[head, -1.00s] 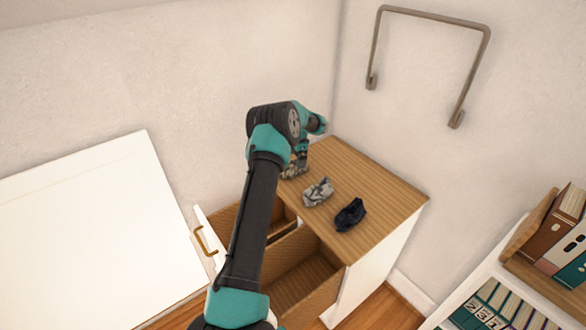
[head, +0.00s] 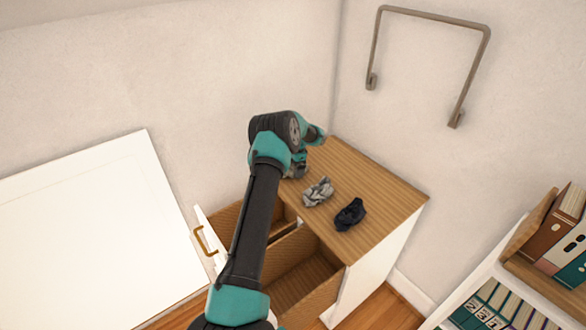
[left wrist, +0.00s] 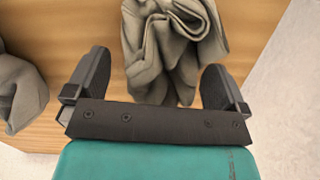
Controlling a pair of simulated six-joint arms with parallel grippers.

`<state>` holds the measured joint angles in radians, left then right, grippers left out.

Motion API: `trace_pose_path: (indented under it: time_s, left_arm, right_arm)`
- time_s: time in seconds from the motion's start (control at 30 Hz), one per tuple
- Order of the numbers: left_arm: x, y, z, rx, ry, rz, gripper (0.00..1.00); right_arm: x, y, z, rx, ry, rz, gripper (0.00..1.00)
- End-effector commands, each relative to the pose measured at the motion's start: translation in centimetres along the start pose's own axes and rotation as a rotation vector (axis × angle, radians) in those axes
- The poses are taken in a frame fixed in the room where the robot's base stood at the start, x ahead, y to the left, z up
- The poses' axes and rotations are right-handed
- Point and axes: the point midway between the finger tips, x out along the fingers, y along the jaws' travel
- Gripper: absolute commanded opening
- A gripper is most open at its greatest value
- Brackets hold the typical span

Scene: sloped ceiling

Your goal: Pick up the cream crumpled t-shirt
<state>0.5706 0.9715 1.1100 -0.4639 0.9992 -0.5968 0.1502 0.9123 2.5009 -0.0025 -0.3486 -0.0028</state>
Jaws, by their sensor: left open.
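In the left wrist view a crumpled cloth, taken as the cream t-shirt (left wrist: 170,50), lies on the wooden top and looks beige-grey in the shade. My left gripper (left wrist: 157,80) is open, with one finger on each side of the cloth's near part. I cannot tell whether the fingers touch it. In the head view my left gripper (head: 295,168) is low over the cabinet top's far left part, and my arm hides the t-shirt there. My right gripper is not in view.
A crumpled grey cloth (head: 318,192) and a navy cloth (head: 350,214) lie on the wooden cabinet top (head: 385,195). Part of a cloth also shows at the wrist view's left edge (left wrist: 15,95). An open drawer (head: 300,275) is below. Walls stand behind; a bookshelf (head: 500,285) is at right.

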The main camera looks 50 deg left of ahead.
Motion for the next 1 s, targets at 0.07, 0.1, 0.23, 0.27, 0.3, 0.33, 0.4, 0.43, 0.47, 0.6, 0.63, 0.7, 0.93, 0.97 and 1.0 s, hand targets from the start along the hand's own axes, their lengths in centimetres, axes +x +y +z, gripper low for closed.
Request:
trace_pose_path:
  time_s: [0.07,0.1,0.23,0.27,0.3,0.33,0.4,0.43,0.47,0.6,0.63,0.7,0.93,0.97,1.0]
  left_arm:
    - [-0.02,0.01,-0.01,0.0,0.0,0.0,1.0]
    - [-0.02,0.01,-0.01,0.0,0.0,0.0,1.0]
    - [-0.03,0.01,-0.01,0.0,0.0,0.0,1.0]
    - [-0.03,0.01,-0.01,0.0,0.0,0.0,0.97]
    - [-0.04,0.01,-0.01,0.0,0.0,0.0,0.93]
    - [-0.04,0.01,-0.01,0.0,0.0,0.0,0.9]
    - [-0.04,0.01,-0.01,0.0,0.0,0.0,0.84]
    - [-0.04,0.01,-0.01,0.0,0.0,0.0,0.81]
    - [-0.04,0.01,-0.01,0.0,0.0,0.0,0.78]
    - [-0.04,0.01,-0.01,0.0,0.0,0.0,0.65]
    - [-0.04,0.01,-0.01,0.0,0.0,0.0,0.62]
    - [-0.04,0.01,-0.01,0.0,0.0,0.0,0.55]
    - [-0.07,0.0,-0.01,0.0,0.0,0.0,0.48]
    - [-0.08,0.0,-0.01,0.0,0.0,0.0,0.48]
    - [-0.12,0.0,-0.01,0.0,0.0,0.0,0.48]
  right_arm:
    - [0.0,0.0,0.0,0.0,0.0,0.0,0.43]
    - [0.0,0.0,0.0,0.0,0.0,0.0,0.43]
    - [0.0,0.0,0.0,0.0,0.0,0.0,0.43]
    - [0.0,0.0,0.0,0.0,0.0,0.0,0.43]
    - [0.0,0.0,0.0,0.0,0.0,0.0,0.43]
    - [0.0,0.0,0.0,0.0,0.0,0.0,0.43]
    - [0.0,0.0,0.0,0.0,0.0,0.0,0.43]
    - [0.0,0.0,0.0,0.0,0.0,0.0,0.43]
    - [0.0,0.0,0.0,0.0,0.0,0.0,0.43]
    - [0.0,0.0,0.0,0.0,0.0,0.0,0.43]
    - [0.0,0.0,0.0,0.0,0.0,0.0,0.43]
    - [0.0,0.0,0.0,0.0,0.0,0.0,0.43]
    - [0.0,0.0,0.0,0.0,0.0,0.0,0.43]
    - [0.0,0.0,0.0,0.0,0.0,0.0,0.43]
    - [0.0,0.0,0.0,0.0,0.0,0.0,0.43]
